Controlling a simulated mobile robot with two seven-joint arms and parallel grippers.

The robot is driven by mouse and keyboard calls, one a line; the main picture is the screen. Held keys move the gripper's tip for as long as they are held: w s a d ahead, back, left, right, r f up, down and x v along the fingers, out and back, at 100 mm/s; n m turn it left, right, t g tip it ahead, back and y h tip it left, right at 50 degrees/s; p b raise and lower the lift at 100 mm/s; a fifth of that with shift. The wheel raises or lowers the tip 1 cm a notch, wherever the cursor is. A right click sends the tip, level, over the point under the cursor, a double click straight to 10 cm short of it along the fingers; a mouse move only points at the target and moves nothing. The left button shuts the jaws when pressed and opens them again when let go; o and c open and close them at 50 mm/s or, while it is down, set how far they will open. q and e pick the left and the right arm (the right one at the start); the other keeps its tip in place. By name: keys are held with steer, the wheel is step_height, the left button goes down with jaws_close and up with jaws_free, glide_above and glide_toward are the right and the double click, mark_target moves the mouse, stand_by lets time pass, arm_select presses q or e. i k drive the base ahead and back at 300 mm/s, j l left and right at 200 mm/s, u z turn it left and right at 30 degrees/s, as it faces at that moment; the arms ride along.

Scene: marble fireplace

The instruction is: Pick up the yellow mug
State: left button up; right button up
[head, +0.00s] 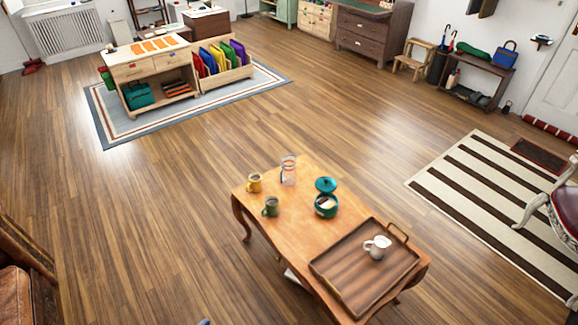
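The yellow mug (254,183) stands upright near the far left corner of a small wooden table (292,232), close to the edge. A dark green mug (270,206) stands in front of it and slightly to the right, apart from it. Neither of my grippers shows in the head view, so I cannot see their state. Nothing hides the yellow mug.
The table also bears a clear glass jar (288,171), a teal pot (326,204), and a wooden tray (335,284) with a white jug (378,247). Bare wooden floor (160,225) lies left of the table. A brown leather chair (16,298) stands lower left.

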mark_target(255, 179)
steer(key=i+j+z, duration=0.45)
steer(key=j, duration=0.25)
steer(key=i+j+z, duration=0.2)
steer(key=i+j, duration=0.15)
steer(key=i+j+z, duration=0.2)
steer(key=j, duration=0.3)
